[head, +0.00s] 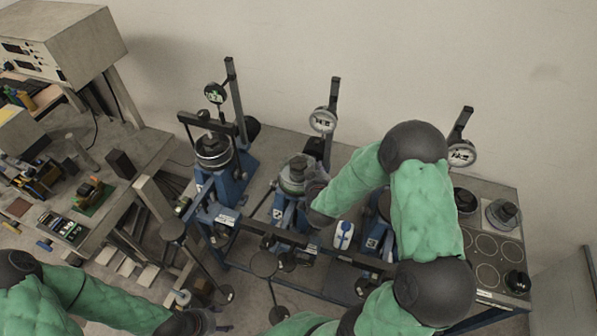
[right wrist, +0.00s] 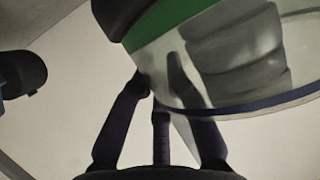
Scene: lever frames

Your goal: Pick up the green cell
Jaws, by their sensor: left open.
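In the right wrist view a large shiny metal body with a green band (right wrist: 175,18) fills the top right, very close to the camera; it fits the green cell. In the head view a grey round cell (head: 293,176) sits on the middle blue lever frame, but I cannot make out green on it. My right gripper (head: 314,194) is beside that cell, mostly hidden by my forearm. Its dark fingers (right wrist: 158,88) show in the right wrist view, partly behind the metal body; their grip is unclear. My left gripper (head: 212,323) is open, low in the head view, away from the frames.
The left lever frame (head: 222,185) holds another cell (head: 212,150) under a crossbar. Dial gauges on posts stand behind the frames. A blue-and-white object (head: 343,235) lies right of the middle frame. Weights stand at the right table end (head: 485,250). A cluttered bench (head: 140,150) stands left.

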